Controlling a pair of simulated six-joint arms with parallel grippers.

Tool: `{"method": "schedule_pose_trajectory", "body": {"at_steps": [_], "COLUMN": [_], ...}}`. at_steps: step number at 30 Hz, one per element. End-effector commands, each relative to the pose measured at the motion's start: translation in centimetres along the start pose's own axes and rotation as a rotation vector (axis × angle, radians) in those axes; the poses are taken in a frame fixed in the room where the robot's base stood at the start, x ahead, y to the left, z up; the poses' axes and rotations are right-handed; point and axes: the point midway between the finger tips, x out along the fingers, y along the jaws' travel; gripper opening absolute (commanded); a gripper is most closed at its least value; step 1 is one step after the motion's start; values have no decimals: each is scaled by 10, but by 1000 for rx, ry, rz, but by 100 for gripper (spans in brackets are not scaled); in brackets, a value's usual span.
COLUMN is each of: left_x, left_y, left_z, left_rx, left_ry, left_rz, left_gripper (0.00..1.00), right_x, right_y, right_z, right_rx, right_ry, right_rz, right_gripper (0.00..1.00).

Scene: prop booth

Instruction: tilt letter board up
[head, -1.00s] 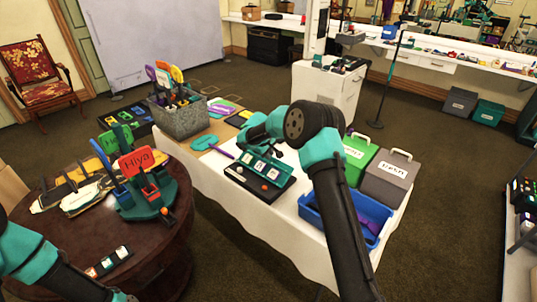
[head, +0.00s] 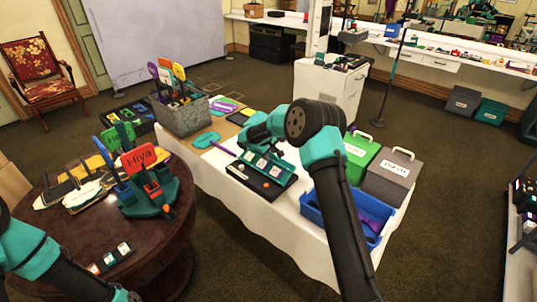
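The letter board (head: 284,175) is a teal panel with several white letter tiles, on a black base (head: 262,187) with small knobs at its front. It stands on the white-covered table in the middle of the head view and looks tilted, leaning back from the base. My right gripper (head: 272,150) is over the board's rear edge; its fingers are small and dark, and I cannot tell whether they grip or touch the board. My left gripper (head: 124,296) is at the bottom left edge by the round table, largely out of frame, its opening unclear.
A blue bin (head: 312,208), green box (head: 357,152) and grey box (head: 388,180) stand right of the board. A grey tub (head: 187,117) with signs is at the back left. The round brown table (head: 165,235) holds a red "Hiya" sign (head: 139,158).

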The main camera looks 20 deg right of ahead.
Motion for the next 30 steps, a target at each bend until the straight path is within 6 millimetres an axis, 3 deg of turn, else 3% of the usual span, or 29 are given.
{"method": "schedule_pose_trajectory", "body": {"at_steps": [8, 24, 30], "left_x": [0, 0, 0], "left_y": [0, 0, 0], "left_z": [0, 0, 0], "left_rx": [0, 0, 0], "left_ry": [0, 0, 0], "left_rz": [0, 0, 0], "left_gripper": [0, 0, 0], "right_x": [-29, -132, -162], "right_y": [1, 0, -1], "right_z": [-1, -1, -1], "right_rx": [0, 0, -1], "right_ry": [4, 4, 2], "right_rz": [2, 1, 0], "right_gripper": [38, 38, 38]}}
